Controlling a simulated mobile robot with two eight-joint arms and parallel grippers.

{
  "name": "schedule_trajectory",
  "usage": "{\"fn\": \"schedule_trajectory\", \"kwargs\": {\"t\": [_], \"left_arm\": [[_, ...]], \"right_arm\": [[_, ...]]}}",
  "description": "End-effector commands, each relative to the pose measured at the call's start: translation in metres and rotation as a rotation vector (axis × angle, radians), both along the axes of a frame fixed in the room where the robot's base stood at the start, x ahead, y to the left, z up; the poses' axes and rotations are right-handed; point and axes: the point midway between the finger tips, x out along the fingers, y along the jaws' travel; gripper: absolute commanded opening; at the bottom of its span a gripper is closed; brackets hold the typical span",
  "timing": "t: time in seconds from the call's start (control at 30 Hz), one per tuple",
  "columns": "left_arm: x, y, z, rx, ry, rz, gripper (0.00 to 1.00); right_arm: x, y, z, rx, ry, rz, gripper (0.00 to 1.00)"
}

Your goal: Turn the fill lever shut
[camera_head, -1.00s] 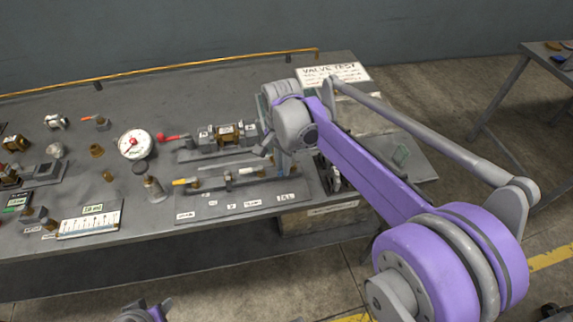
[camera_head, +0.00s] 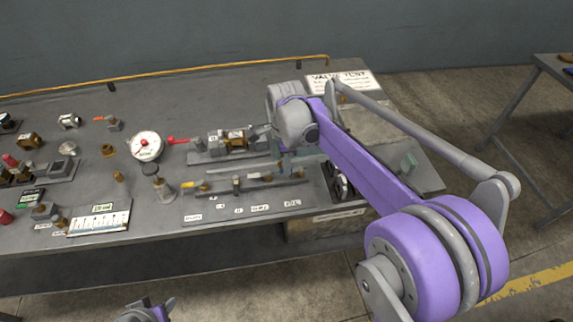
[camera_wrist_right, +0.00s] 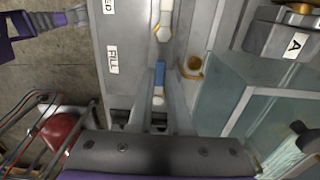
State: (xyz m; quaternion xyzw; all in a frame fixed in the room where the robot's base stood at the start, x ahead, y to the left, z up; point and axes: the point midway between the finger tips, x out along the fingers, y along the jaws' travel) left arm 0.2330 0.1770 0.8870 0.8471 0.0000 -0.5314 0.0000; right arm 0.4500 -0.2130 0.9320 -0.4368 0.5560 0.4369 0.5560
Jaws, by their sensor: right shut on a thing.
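The fill lever shows in the right wrist view as a short blue handle (camera_wrist_right: 160,72) beside the label reading FILL (camera_wrist_right: 112,60). It lies roughly in line with the metal pipe. My right gripper (camera_wrist_right: 160,100) is shut on the blue handle, with one finger on each side. In the head view my right gripper (camera_head: 279,143) is over the right end of the valve panel (camera_head: 205,212); my wrist hides most of the lever there. My left gripper (camera_head: 148,310) is low at the bottom edge, away from the bench, and its jaws are unclear.
A round gauge (camera_head: 146,146), a red lever (camera_head: 178,140) and a yellow-handled lever (camera_head: 192,185) stand left of my right gripper. A brass fitting (camera_wrist_right: 191,66) and a clear greenish box (camera_wrist_right: 222,90) are close on the right in the wrist view.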

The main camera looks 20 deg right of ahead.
Motion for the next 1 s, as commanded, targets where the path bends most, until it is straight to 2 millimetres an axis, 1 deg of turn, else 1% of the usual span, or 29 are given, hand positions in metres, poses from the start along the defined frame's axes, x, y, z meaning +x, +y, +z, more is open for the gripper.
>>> {"fn": "schedule_trajectory", "kwargs": {"t": [0.47, 0.5, 0.63, 0.67, 1.0], "left_arm": [[0.0, 0.0, 0.0002, 0.0, 0.0, 0.0, 0.5], [0.0, 0.0, 0.0002, 0.0, 0.0, 0.0, 0.5], [0.0, 0.0, 0.0002, 0.0, 0.0, 0.0, 0.5], [0.0, 0.0, 0.0001, 0.0, 0.0, 0.0, 0.5], [0.0, 0.0, -0.0001, 0.0, 0.0, 0.0, 0.5]], "right_arm": [[0.0008, -0.0004, 0.0002, 0.0, -0.001, -0.014, 0.0], [0.0008, -0.0004, 0.0002, 0.0, -0.001, -0.013, 0.22], [0.0007, -0.0004, 0.0002, 0.0, -0.001, -0.013, 0.46], [0.0007, -0.0004, 0.0002, 0.0, -0.001, -0.013, 0.47], [0.0001, -0.0002, 0.0001, 0.0, -0.002, 0.003, 0.47]]}}
